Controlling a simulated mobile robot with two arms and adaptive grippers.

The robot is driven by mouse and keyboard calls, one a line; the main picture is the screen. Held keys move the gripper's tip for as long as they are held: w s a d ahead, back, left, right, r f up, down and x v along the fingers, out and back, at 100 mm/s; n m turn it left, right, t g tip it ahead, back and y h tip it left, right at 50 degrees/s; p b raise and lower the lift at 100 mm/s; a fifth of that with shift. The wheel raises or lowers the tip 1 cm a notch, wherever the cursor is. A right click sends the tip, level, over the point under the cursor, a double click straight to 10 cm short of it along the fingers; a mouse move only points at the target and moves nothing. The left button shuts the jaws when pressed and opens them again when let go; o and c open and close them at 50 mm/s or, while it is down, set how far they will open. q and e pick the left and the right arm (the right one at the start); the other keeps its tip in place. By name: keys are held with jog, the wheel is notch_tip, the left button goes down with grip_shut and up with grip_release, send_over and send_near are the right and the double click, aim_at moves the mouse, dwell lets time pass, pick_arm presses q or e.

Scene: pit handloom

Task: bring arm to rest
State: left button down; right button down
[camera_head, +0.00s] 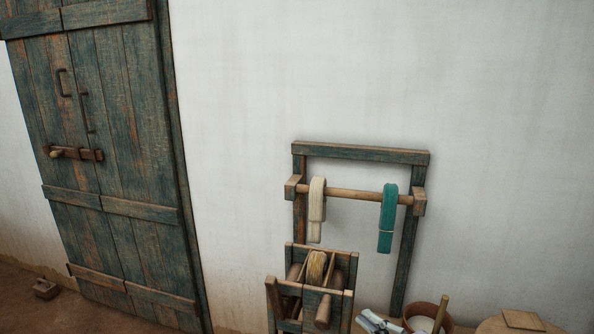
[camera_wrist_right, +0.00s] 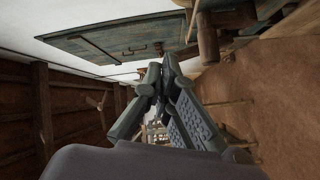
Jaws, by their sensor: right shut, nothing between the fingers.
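My right gripper (camera_wrist_right: 166,68) shows in the right wrist view. Its dark fingers come together at the tips, and nothing is held between them. The view is tilted, with the floor (camera_wrist_right: 270,110) on the right side and dark roof beams (camera_wrist_right: 40,110) on the left. In the head view no part of either arm can be made out clearly. A small grey-white shape (camera_head: 378,322) at the bottom edge there is too cut off to identify. My left gripper is not seen in either view.
In the head view a wooden rack (camera_head: 360,154) by the white wall carries a cream hank (camera_head: 316,215) and a teal hank (camera_head: 387,220). A wooden winder frame (camera_head: 346,300) and a clay pot (camera_head: 427,312) stand below. A plank door (camera_head: 115,150) is at left.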

jog(key=s+d+f+m+g+h, duration=0.3)
jog(key=s+d+f+m+h, duration=0.1)
jog(key=s+f+m+h, duration=0.85)
jog(key=s+d+f+m+g+y, duration=0.1)
jog(key=s+f+m+g, duration=0.25)
jog(key=s, duration=0.45)
jog(key=s+f+m+g+y, duration=0.1)
jog(key=s+f+m+g, duration=0.2)
jog(key=s, duration=0.6)
notch_tip(320, 180, down, 28)
jog(key=s+r+g, duration=0.1)
jog(key=s+g, duration=0.2)
jog(key=s+d+f+g, duration=0.1)
jog(key=s+d+f, duration=0.2)
jog(key=s+f, duration=1.1)
jog(key=shift+s+f, duration=0.25)
jog(key=shift+s, duration=0.6)
